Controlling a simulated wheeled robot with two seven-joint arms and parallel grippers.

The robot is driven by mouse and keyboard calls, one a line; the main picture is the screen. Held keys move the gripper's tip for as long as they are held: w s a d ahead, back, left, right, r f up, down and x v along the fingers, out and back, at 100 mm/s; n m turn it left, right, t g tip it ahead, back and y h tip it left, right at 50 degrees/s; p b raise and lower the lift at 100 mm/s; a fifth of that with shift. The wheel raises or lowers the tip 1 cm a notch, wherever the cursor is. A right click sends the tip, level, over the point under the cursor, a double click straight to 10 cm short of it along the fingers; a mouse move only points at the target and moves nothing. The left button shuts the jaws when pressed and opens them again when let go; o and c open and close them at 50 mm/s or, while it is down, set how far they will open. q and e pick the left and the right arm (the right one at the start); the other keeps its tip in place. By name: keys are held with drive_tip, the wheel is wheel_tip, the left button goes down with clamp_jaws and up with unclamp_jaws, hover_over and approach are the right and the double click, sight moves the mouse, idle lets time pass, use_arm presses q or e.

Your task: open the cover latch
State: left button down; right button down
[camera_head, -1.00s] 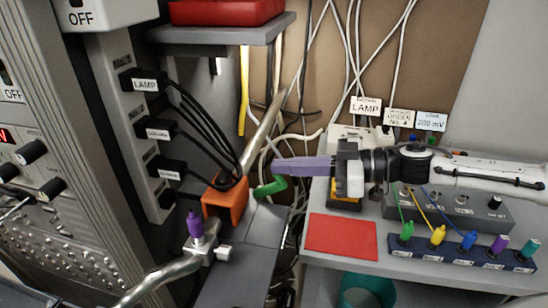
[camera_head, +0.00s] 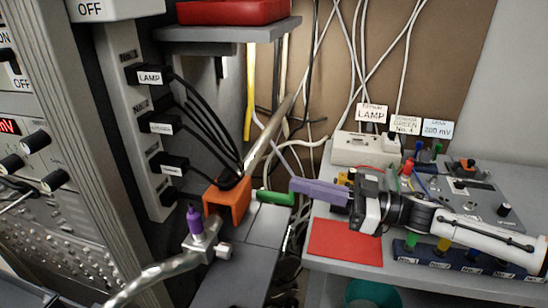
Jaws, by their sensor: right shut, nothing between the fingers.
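A green bent lever (camera_head: 275,197), apparently the cover latch, sticks out to the right of an orange bracket (camera_head: 228,203) on the grey bench. My right gripper (camera_head: 296,187) has purple fingers that are shut with nothing between them. Its arm comes in from the right, and the fingers point left. The fingertips are at the lever's free right end; I cannot tell whether they touch it. My left gripper is not in view.
Black cables hang from a power strip (camera_head: 136,130) above the bracket. A metal fitting with a purple knob (camera_head: 195,222) stands left of the bracket. At right, a table holds a red mat (camera_head: 345,242), a white socket box (camera_head: 358,149) and a row of coloured plugs.

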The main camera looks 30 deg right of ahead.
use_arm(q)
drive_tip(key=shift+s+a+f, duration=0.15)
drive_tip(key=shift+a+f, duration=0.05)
use_arm(e)
drive_tip(key=shift+s+d+f, duration=0.1)
drive_tip(key=shift+f, duration=0.55)
use_arm(q)
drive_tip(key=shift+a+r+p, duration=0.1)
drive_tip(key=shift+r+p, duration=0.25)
drive_tip(key=shift+p, duration=0.25)
use_arm(e)
wheel_tip(320, 180, up, 11)
